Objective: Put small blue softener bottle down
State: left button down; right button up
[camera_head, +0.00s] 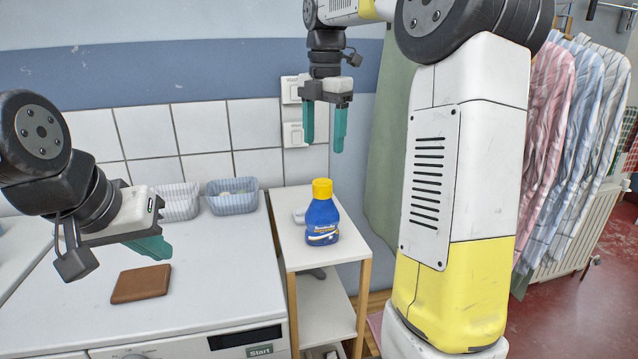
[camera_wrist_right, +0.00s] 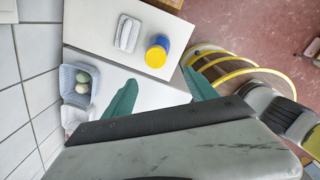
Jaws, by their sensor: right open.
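The small blue softener bottle (camera_head: 322,215) with a yellow cap stands upright on the white top of a narrow wooden-legged shelf (camera_head: 290,240). It also shows from above in the right wrist view (camera_wrist_right: 158,50). My right gripper (camera_head: 325,135) is open and empty, above the bottle and apart from it, with its teal fingers pointing down. My left gripper (camera_head: 152,246) is over the white machine top at the left, empty, seen from the side; its finger gap is not clear.
A small pale object (camera_wrist_right: 127,33) lies beside the bottle on the shelf. Two baskets (camera_head: 232,195) and a brown wallet-like item (camera_head: 141,284) are on the machine top (camera_head: 220,285). Striped shirts (camera_head: 570,140) hang at the right.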

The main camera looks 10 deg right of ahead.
jog(key=s+a+f+m+t+y, duration=0.1)
jog(key=s+f+m, duration=0.3)
jog(key=s+m, duration=0.7)
jog(key=s+a+f+m+t+y, duration=0.1)
jog(key=s+f+m+t, duration=0.3)
jog(key=s+m, duration=0.7)
jog(key=m, duration=0.2)
jog(key=shift+s+f+m+t, duration=0.2)
jog(key=shift+f+m+t, duration=0.1)
jog(key=shift+f, duration=0.05)
